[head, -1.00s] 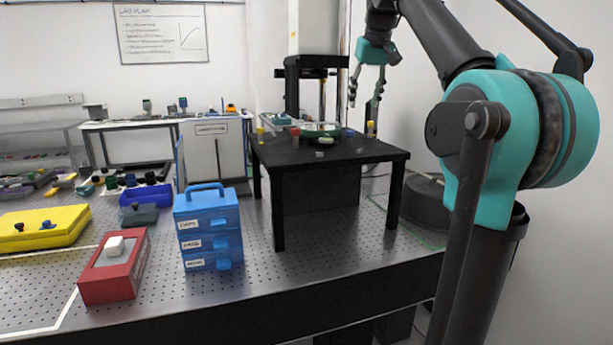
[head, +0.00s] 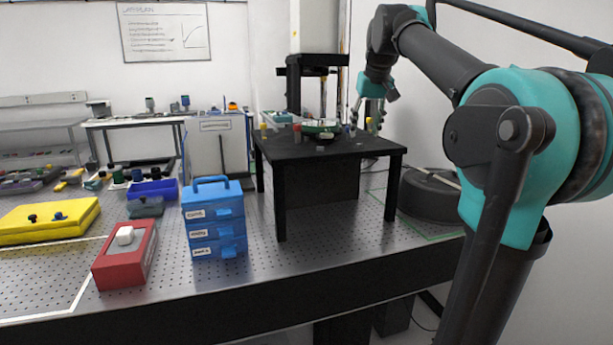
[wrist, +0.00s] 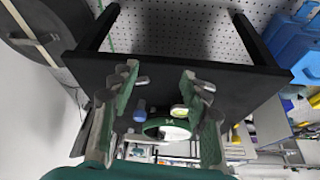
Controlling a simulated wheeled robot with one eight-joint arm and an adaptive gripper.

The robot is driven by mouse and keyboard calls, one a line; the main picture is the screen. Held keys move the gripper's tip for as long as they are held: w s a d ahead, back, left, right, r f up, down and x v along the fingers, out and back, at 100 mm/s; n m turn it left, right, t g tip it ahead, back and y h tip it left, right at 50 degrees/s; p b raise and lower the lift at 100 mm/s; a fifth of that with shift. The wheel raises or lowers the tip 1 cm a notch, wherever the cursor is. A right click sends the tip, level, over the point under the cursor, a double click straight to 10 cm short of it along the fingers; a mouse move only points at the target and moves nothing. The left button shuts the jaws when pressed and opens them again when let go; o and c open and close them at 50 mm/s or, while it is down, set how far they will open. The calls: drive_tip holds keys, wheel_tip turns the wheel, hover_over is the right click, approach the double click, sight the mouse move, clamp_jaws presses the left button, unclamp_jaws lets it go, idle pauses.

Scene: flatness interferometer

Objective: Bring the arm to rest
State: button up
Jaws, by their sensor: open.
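My gripper (head: 363,128) hangs from my teal and dark arm at the back right of the black table (head: 330,147). Its fingers point down and stand apart with nothing between them. In the wrist view, the open gripper (wrist: 160,78) frames the black tabletop (wrist: 225,85). A round green-rimmed piece (head: 320,128) sits on the table, left of the gripper; it also shows between the fingers in the wrist view (wrist: 167,125). Whether the fingertips touch the table cannot be told.
A blue drawer box (head: 215,225), a red box with a white knob (head: 125,262) and a yellow case (head: 50,222) stand on the perforated bench at left. Small pegs, including a yellow one (head: 263,131), stand on the table. A dark round base (head: 430,195) lies right.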

drive_tip(key=s+d+f+m, duration=0.1)
drive_tip(key=s+f, duration=0.3)
drive_tip(key=f, duration=0.8)
drive_tip(key=s+f, duration=0.3)
drive_tip(key=f, duration=0.9)
drive_tip(key=s+d+f, duration=0.1)
drive_tip(key=s+f, duration=1.8)
drive_tip(key=f, duration=0.2)
drive_tip(key=shift+s+d+f+m+h, duration=0.2)
drive_tip(key=shift+d+f+m+h, duration=0.1)
drive_tip(key=shift+f+m, duration=0.1)
